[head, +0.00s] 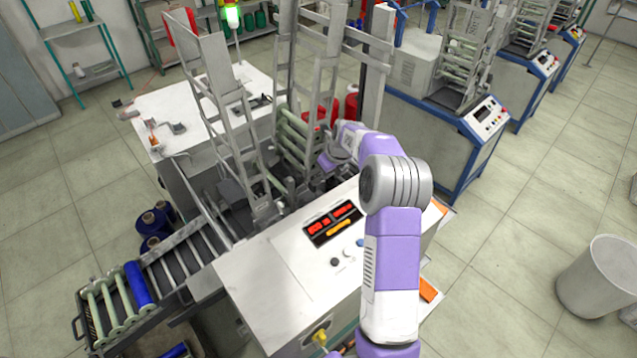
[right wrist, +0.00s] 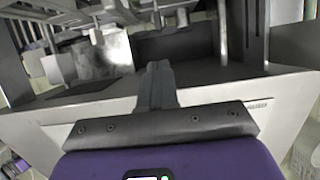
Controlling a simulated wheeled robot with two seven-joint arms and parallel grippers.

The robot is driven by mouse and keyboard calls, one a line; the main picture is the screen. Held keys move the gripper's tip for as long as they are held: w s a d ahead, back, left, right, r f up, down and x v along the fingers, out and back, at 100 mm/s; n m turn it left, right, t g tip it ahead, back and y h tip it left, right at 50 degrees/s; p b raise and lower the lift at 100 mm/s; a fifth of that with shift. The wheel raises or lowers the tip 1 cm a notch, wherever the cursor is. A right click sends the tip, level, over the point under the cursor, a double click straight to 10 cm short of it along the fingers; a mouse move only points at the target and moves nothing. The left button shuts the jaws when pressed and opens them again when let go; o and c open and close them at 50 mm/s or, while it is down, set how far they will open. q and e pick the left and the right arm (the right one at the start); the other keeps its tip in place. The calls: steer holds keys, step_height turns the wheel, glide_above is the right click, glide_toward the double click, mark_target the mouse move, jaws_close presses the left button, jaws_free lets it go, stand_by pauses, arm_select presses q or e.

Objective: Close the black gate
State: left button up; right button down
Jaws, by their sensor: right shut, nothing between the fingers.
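My right arm reaches from the lower right over the winding machine's white control cabinet (head: 270,270). My right gripper (head: 325,163) is at the machine's winding area, beside the upright metal racks, and is partly hidden by my own wrist. In the right wrist view the fingers (right wrist: 157,72) are together, with nothing held. They point at the machine's grey inside. A dark upright panel (right wrist: 292,32) stands to their right and a flat dark plate (right wrist: 75,88) lies to their left. I cannot tell which dark part is the black gate, or whether it is open. My left gripper is not in view.
Tall metal racks (head: 222,100) rise close to my right gripper, with pale green bobbins (head: 292,135) in one. A chute with green bobbins and a blue bobbin (head: 138,284) runs to the lower left. Red displays (head: 333,222) are on the cabinet.

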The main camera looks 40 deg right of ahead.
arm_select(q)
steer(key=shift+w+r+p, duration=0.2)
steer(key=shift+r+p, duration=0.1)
arm_select(e)
glide_toward(309, 185)
steer(key=f, duration=0.3)
steer(key=s+f, duration=0.1)
steer(key=f, duration=0.1)
steer(key=shift+s+d+f, duration=0.1)
steer(key=shift+d+f, duration=0.15)
steer(key=shift+d, duration=0.05)
